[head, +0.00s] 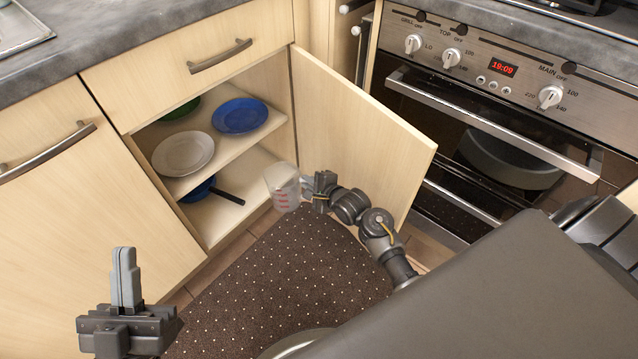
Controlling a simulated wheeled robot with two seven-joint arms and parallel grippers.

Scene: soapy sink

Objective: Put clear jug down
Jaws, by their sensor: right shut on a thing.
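A clear measuring jug (284,188) with red markings is held in the air in front of the open cupboard, near the edge of its lower compartment. My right gripper (307,186) is shut on it from the right, by its handle side. The fingertips are small and partly hidden by the jug. My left gripper (125,280) is at the lower left, away from the jug, pointing up with nothing seen in it. Its fingers appear close together, but their gap cannot be made out.
The cupboard shelf (217,148) bears a white plate (183,153), a blue plate (239,116) and a green dish (180,110). A dark-handled blue pan (199,190) lies below. The open door (352,130) stands beside my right arm. The oven (490,110) is further right. A dotted mat (285,265) covers the floor.

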